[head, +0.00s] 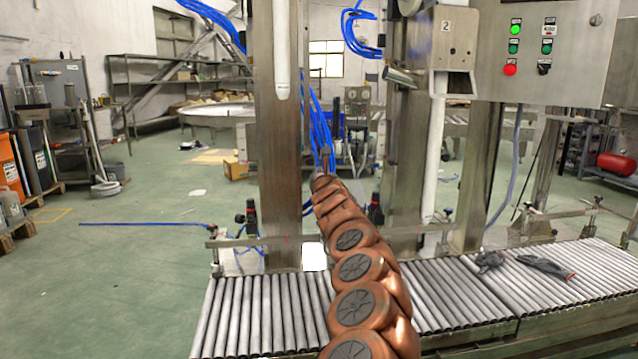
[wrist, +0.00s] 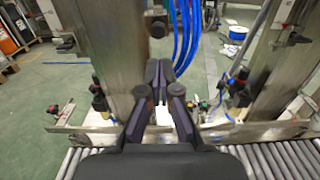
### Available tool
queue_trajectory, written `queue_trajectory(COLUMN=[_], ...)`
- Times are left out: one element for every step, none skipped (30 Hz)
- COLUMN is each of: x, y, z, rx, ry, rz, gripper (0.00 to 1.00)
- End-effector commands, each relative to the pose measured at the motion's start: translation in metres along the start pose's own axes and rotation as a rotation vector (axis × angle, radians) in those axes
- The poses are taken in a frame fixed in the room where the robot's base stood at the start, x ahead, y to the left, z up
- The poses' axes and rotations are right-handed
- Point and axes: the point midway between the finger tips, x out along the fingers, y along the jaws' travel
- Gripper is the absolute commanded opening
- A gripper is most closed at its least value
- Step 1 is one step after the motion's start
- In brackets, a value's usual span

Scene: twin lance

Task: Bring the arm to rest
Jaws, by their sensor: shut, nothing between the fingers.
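My copper-coloured arm (head: 355,240) reaches forward over the roller conveyor, stretched out toward the steel posts of the machine. My gripper (wrist: 159,68) shows in the wrist view with its two dark fingers together at the tips. It is shut and holds nothing.
The roller conveyor (head: 262,312) runs across the front, with dark gloves (head: 545,267) lying on it at the right. A steel post (head: 278,130) stands left of the arm. Blue hoses (wrist: 186,35) hang close beyond the gripper. A control box (head: 545,50) is at upper right. Open floor lies left.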

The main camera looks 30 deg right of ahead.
Motion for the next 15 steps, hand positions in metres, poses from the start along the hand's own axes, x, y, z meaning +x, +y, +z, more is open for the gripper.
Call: queue_trajectory(x=[-0.0019,-0.0029,-0.0041,-0.0050,-0.0058,-0.0066,-0.0072,-0.0076,-0.0081,-0.0084,-0.0086,-0.0087,-0.0088,-0.0089,-0.0089], y=[0.0004,0.0001,-0.0002,-0.0005,-0.0007,-0.0009,-0.0010,-0.0011,-0.0011,-0.0012,-0.0011,-0.0011,-0.0011,-0.0011,-0.0011], z=[-0.0037,-0.0036,-0.0032,-0.0029,-0.0025,-0.0020,-0.0018,-0.0015,-0.0013,-0.0012,-0.0010,-0.0008,-0.0007,-0.0005,-0.0004], rx=[0.003,0.003,0.002,0.002,0.002,0.002,0.002,0.002,0.002,0.001,0.001,0.001,0.001,0.000,0.000], ry=[-0.001,0.000,0.000,0.000,0.000,0.000,0.000,0.000,0.000,0.000,0.000,0.000,0.000,0.000,0.000], rz=[0.001,0.001,0.001,0.001,0.001,0.001,0.001,0.001,0.001,0.001,0.001,0.001,0.001,0.001,0.001], gripper=[0.00,0.00,0.00,0.00,0.00,0.00,0.00,0.00,0.00,0.00,0.00,0.00,0.00,0.00,0.00])
